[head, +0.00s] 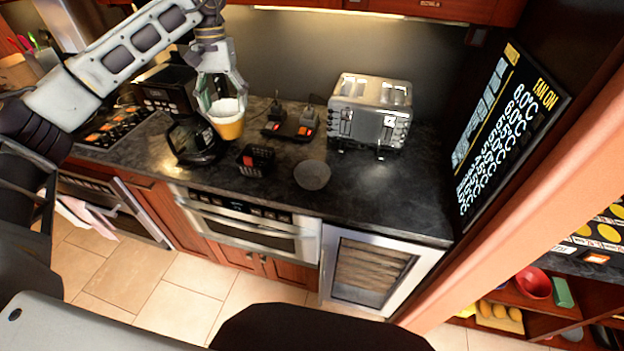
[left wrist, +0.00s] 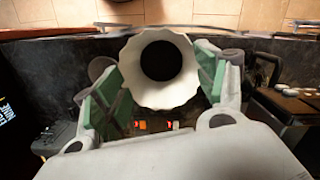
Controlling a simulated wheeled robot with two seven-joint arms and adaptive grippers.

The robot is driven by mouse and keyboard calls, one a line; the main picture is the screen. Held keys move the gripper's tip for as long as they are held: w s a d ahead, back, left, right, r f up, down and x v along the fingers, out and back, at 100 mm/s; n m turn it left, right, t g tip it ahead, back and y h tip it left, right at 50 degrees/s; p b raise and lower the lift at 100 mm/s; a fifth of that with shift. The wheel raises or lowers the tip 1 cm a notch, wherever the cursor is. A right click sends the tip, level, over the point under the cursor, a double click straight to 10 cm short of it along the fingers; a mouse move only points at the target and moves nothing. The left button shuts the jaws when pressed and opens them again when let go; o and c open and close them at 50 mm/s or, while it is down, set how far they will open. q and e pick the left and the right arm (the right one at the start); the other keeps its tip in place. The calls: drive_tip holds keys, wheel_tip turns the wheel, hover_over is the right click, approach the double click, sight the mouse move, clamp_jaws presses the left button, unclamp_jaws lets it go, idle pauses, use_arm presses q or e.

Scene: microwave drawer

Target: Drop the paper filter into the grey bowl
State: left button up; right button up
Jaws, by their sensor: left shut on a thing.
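The paper filter (head: 228,122) is a fluted cup, with a white top and a tan-orange lower part in the head view. In the left wrist view the filter (left wrist: 160,98) shows a white scalloped rim around a dark inside. My left gripper (head: 218,97) is shut on it, with a finger on each side, and holds it above the counter. The grey bowl (head: 312,175) sits upright on the counter, to the right of and lower than the filter in the head view. The bowl (left wrist: 99,66) also shows partly behind a finger in the left wrist view. My right gripper is not in view.
A coffee maker (head: 165,90) with a glass carafe (head: 195,142) stands left of the filter. A black basket (head: 255,160) sits between carafe and bowl. A silver toaster (head: 370,110) stands behind the bowl to the right. The counter (head: 395,195) right of the bowl is clear.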

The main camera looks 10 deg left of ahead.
use_arm(q)
drive_tip(key=w+d+f+m+b, duration=0.1)
drive_tip(key=d+f+b, duration=0.4)
drive_tip(key=f+b, duration=0.2)
drive_tip(key=w+d+f+m+b, duration=0.1)
drive_tip(key=d+f+b, duration=0.5)
drive_tip(key=f, duration=0.5)
drive_tip(key=shift+d+b, duration=0.2)
drive_tip(key=shift+b, duration=0.45)
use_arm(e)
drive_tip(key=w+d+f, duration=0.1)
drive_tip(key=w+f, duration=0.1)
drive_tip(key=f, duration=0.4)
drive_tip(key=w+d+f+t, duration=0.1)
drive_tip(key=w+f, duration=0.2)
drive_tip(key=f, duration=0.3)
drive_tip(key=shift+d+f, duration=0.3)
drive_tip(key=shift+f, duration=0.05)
use_arm(q)
drive_tip(key=shift+f+b, duration=0.3)
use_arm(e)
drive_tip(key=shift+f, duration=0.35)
